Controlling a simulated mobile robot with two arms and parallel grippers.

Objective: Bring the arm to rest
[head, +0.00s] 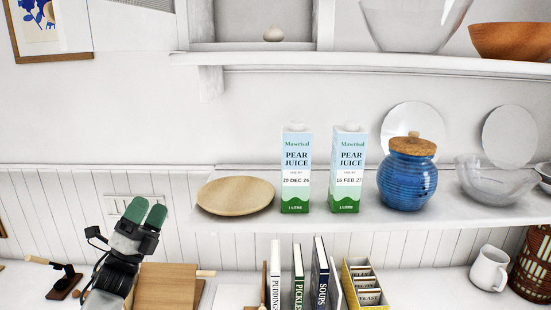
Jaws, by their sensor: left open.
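My left gripper (145,214) shows at the lower left, with two green fingertips pointing up. It is open and I see nothing between its fingers. It is in front of the white panelled wall, left of the shelf with the juice cartons and apart from it. My left arm comes up from the bottom edge below it. My right gripper is out of view.
The lower shelf (315,218) bears a wooden plate (236,195), two pear juice cartons (296,170) and (346,170), a blue jar (408,180) and a glass bowl (490,180).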

